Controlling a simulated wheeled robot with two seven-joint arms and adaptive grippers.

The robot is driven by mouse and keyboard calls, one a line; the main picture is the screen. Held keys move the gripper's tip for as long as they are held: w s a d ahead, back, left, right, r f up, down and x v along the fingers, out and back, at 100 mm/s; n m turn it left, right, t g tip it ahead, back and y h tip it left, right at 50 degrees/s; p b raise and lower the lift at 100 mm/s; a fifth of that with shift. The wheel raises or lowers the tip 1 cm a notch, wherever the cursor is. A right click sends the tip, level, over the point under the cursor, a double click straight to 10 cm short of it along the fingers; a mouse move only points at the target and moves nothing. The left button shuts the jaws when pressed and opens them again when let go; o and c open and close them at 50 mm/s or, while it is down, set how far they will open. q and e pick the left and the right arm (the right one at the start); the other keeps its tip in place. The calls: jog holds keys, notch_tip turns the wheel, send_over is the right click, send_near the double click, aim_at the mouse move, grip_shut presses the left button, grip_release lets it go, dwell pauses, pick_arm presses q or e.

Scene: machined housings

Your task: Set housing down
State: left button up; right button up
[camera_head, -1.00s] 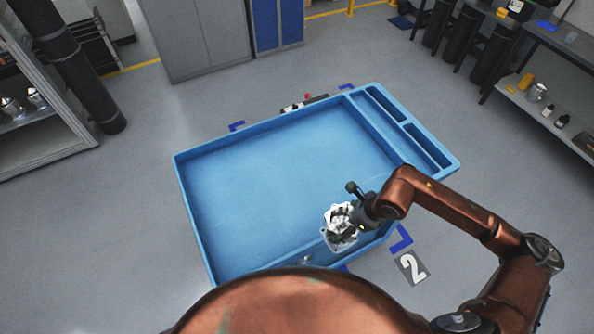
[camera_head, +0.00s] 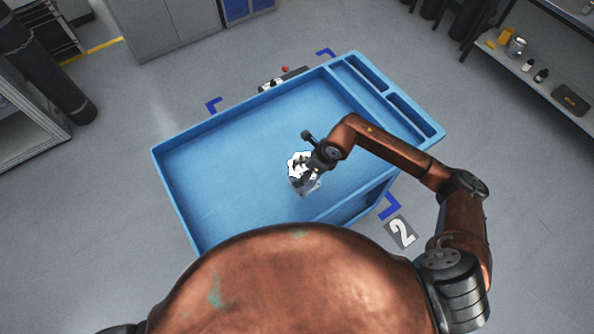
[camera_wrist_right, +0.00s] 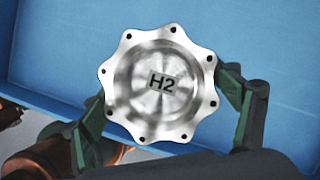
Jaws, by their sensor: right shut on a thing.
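The housing (camera_head: 303,182) is a silvery metal part with a scalloped flange. In the right wrist view the housing (camera_wrist_right: 160,84) shows its round face with "H2" on it and several bolt holes round its rim. My right gripper (camera_head: 308,168) is shut on it, with one finger on each side in the wrist view (camera_wrist_right: 168,108). The housing is over the inside of the blue tray-topped cart (camera_head: 250,118), right of its middle. I cannot tell whether it touches the tray floor. My left gripper is not in view.
The blue tray is otherwise empty, with free floor to the left of the housing. Its raised rim runs all round, and narrow compartments (camera_head: 362,80) lie at its right end. A shelf (camera_head: 540,75) with bottles stands far right, and grey cabinets (camera_head: 160,25) stand behind.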

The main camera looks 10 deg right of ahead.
aim_at(299, 168)
jog(key=f, duration=0.1)
jog(key=w+a+f, duration=0.1)
jog(key=w+f, duration=0.1)
jog(key=shift+w+a+f, duration=0.1)
jog(key=shift+w+a, duration=0.05)
jog(key=shift+a, duration=0.1)
jog(key=shift+w+f, duration=0.15)
jog(key=shift+f, duration=0.05)
jog(key=shift+w+a+f, duration=0.1)
jog(key=shift+a+f, duration=0.05)
jog(key=shift+f, duration=0.05)
notch_tip(299, 168, down, 3)
jog(key=shift+w+a+r+p, duration=0.1)
jog(key=shift+a+r+p, duration=0.05)
jog(key=shift+p, duration=0.5)
jog(key=shift+f, duration=0.3)
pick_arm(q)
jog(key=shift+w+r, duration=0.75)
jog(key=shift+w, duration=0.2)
pick_arm(e)
jog(key=shift+f, duration=0.1)
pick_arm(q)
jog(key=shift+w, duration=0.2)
pick_arm(e)
jog(key=o, duration=2.1)
jog(key=shift+f, duration=0.15)
